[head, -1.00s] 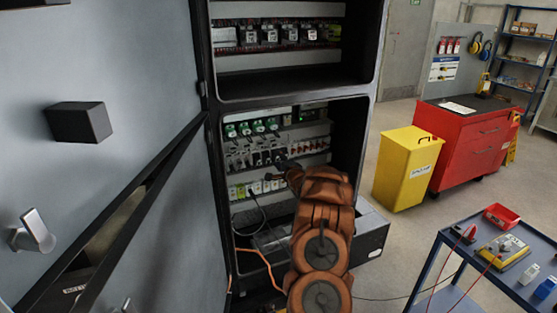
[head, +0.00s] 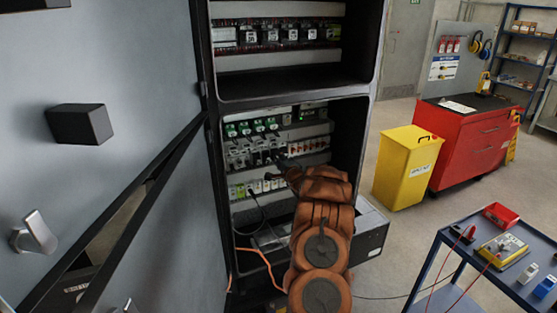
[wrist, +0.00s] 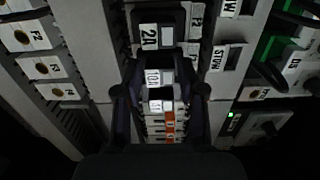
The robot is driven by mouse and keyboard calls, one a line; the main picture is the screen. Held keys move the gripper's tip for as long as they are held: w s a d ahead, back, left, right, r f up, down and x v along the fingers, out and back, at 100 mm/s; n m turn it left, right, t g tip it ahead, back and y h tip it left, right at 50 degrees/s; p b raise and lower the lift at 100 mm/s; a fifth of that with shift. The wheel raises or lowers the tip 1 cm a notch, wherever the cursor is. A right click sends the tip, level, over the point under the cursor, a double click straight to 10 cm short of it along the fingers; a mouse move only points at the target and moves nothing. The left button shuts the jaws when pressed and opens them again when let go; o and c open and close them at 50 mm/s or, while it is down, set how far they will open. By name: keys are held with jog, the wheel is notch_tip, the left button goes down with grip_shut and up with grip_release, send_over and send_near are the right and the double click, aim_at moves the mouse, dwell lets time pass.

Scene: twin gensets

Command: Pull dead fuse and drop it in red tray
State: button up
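My gripper (wrist: 160,72) is inside the lower bay of the open cabinet, at a row of fuse holders and modules (head: 262,152). In the wrist view its two dark fingers stand apart, one on each side of a narrow module (wrist: 160,77) with a white label. I cannot tell whether they touch it. A module labelled 2A (wrist: 150,38) is just beyond the fingertips. Which fuse is dead I cannot tell. In the head view my arm hides the fingertips. The red tray (head: 502,216) sits on the blue table at right and looks empty.
The cabinet door (head: 110,150) stands open at left. A blue table (head: 465,262) holds a yellow meter (head: 502,249) with red leads. A yellow bin (head: 406,170) and red tool cabinet (head: 470,145) stand behind. An orange cable (head: 262,258) hangs below the bay.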

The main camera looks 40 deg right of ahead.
grip_shut()
jog(key=shift+v, duration=1.2)
dwell(0.3)
jog(key=shift+v, duration=2.4)
jog(key=shift+a, duration=0.1)
